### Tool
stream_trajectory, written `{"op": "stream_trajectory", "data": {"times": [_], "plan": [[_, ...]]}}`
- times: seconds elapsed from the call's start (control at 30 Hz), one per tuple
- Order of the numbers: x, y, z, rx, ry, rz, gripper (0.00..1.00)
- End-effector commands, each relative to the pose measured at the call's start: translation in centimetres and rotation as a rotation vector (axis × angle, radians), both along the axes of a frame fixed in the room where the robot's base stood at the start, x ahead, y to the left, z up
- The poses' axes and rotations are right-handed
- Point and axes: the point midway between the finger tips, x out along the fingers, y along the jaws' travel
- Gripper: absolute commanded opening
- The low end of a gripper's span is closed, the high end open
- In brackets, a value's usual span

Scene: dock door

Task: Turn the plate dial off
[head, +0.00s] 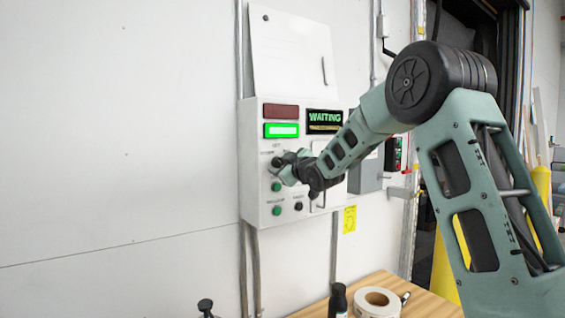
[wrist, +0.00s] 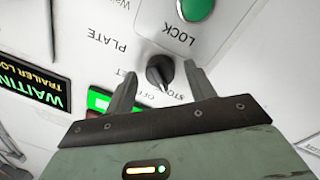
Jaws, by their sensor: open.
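The plate dial (wrist: 160,72) is a small dark knob on the white control box (head: 252,200). In the wrist view, "PLATE" is printed upside down beside it, with "OFF" and other partly hidden words around it. My gripper (wrist: 160,75) is open, with one finger on each side of the dial. I cannot tell whether either finger touches it. The dial's exact pointing direction is unclear. In the head view my gripper (head: 279,164) is at the box's left side and hides the dial.
A green LOCK button (wrist: 197,8) is close by. The box carries a lit green lamp (head: 281,130), a dark red lamp (head: 281,111) and a display (head: 324,118) reading WAITING. Below is a wooden table (head: 428,303) with a tape roll (head: 377,302) and a dark bottle (head: 338,300).

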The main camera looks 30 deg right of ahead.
Motion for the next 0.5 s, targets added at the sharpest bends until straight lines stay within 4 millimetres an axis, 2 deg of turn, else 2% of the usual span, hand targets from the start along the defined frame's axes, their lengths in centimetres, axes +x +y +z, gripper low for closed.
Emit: {"op": "stream_trajectory", "data": {"times": [0.2, 0.23, 0.37, 0.4, 0.5], "plan": [[0.03, 0.02, -0.03, 0.000, 0.000, 0.000, 0.55], [0.02, 0.02, -0.03, 0.000, 0.000, 0.000, 0.49], [0.01, 0.02, -0.03, 0.000, 0.000, 0.000, 0.13], [0.01, 0.02, -0.02, 0.000, 0.000, 0.000, 0.10], [0.01, 0.02, -0.03, 0.001, 0.000, 0.000, 0.10]]}}
